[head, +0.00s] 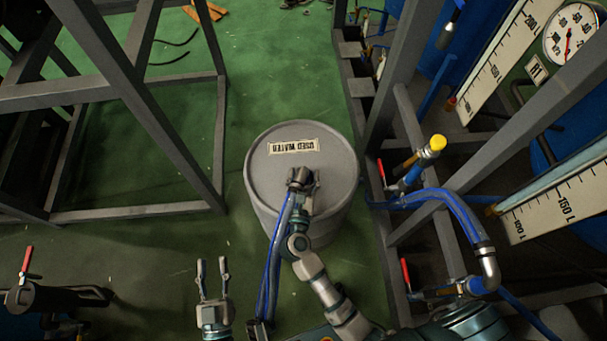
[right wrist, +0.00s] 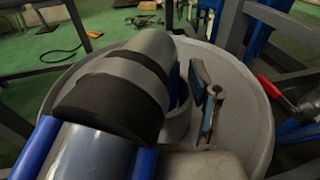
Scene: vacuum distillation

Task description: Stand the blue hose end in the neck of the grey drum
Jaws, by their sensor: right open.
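The grey drum (head: 258,165) stands on the green floor, with a "USED WATER" label on its lid; its lid rim also shows in the right wrist view (right wrist: 255,125). The blue hose (head: 276,245) runs up beside my right arm to the lid. Its grey, black-banded end (right wrist: 125,85) bends down at the drum's neck (right wrist: 178,125); it appears to be in the neck, but depth is hidden. My right gripper (head: 308,184) is open at the hose end, one finger visible right of it in the wrist view. My left gripper (head: 213,280) is open and empty, left of the drum.
A grey metal frame (head: 140,212) stands left of the drum. On the right are frame posts, a red-handled valve (head: 407,275), a second blue hose (head: 440,195) with a metal elbow, and scaled gauges (head: 555,200). Green floor is open behind the drum.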

